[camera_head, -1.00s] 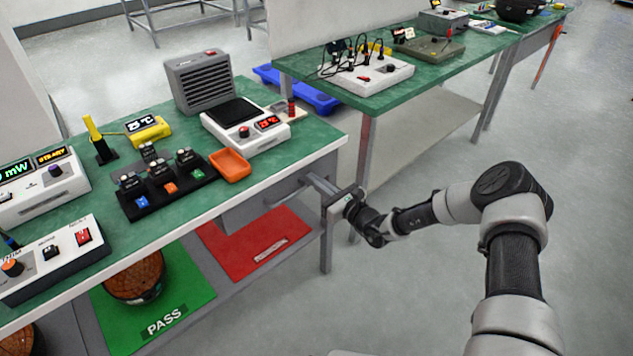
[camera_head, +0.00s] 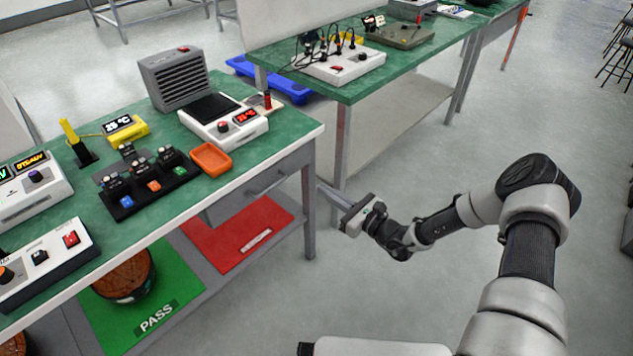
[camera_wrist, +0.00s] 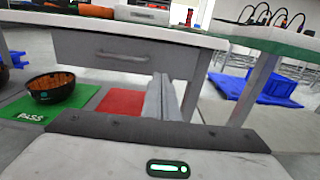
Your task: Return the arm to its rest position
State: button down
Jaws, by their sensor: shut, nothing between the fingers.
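My gripper (camera_head: 329,194) is at the end of my arm, to the right of the near green-topped bench (camera_head: 262,172). Its two long fingers are together with nothing between them, and they point toward the space beside the bench's right leg. In the wrist view the closed fingers (camera_wrist: 163,98) extend forward, with the bench drawer (camera_wrist: 124,54) behind them. The gripper appears apart from the bench and holds nothing.
A second green bench (camera_head: 440,45) stands behind to the right. Blue trays (camera_head: 285,84) lie on the floor between the benches. A red mat (camera_head: 225,243) and a green PASS mat (camera_head: 180,290) are on the lower shelf. Open floor (camera_head: 420,130) lies right of the bench.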

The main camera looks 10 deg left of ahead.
jog(key=s+r+n+g+h, duration=0.3)
jog(key=s+r+n+g, duration=0.8)
jog(key=s+r+n, duration=0.55)
jog(key=s+d+r+n+t+h, duration=0.6)
jog(key=s+d+r+n+h, duration=0.4)
jog(key=s+d+r, duration=0.7)
notch_tip(320, 180, up, 22)
jog(key=w+h+p, duration=0.1)
jog(key=p, duration=2)
jog(key=shift+d+m, duration=0.25)
jog(key=shift+m, duration=0.2)
